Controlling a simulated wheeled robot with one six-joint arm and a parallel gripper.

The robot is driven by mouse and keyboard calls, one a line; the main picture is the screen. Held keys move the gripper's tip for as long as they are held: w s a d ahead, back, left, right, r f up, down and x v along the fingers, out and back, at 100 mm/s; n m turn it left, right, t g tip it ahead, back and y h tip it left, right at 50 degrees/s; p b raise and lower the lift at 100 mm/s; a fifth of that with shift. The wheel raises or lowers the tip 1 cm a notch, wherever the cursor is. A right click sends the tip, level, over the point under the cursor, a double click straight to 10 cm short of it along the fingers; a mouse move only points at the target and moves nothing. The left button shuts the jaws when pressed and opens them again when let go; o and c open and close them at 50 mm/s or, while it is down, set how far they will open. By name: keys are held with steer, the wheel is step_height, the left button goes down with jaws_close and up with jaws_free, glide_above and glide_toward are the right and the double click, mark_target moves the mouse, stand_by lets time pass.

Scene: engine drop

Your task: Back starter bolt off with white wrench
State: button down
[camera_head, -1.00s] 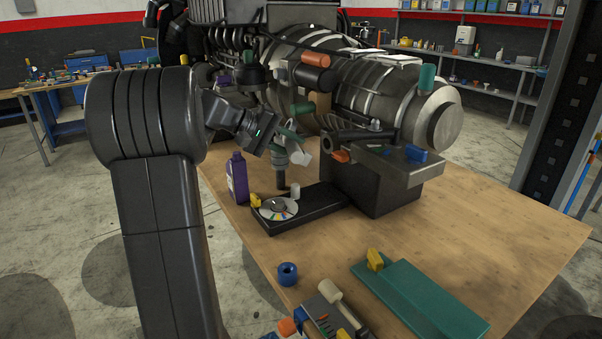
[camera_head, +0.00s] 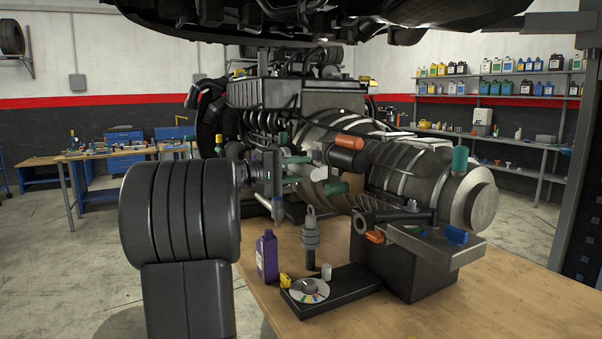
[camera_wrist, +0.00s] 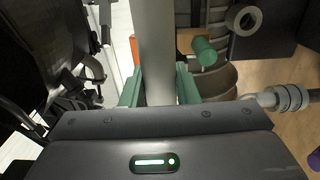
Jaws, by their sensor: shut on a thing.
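The white wrench (camera_wrist: 158,45) runs as a long pale shaft up the middle of the wrist view. My gripper (camera_wrist: 158,88) is shut on it, with a green finger on each side. In the head view my gripper (camera_head: 296,170) is beside the engine's near side, left of the orange and black cylinders. A green cylinder (camera_wrist: 204,52) shows just right of the wrench in the wrist view. It also shows right of my gripper in the head view (camera_head: 335,187). I cannot tell which part is the starter bolt; the wrench's working end is out of the wrist view.
A grey ringed part (camera_head: 310,235) stands on the wooden table (camera_head: 480,290). A purple bottle (camera_head: 267,256) and a black tray (camera_head: 345,286) with a disc are near it. The large engine (camera_head: 320,130) fills the middle. The table's right part is clear.

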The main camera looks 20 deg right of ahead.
steer(key=shift+w+d, duration=0.15)
steer(key=shift+d, duration=1.25)
steer(key=shift+w+d, duration=0.15)
steer(key=shift+d, duration=1.4)
steer(key=shift+w+d+b, duration=0.15)
steer(key=shift+d, duration=0.6)
steer(key=shift+w+d+b, duration=0.1)
steer(key=shift+d+b, duration=0.05)
steer(key=shift+d, duration=0.55)
steer(key=c, duration=1.9)
jaws_free()
steer(key=shift+c, duration=0.2)
jaws_close()
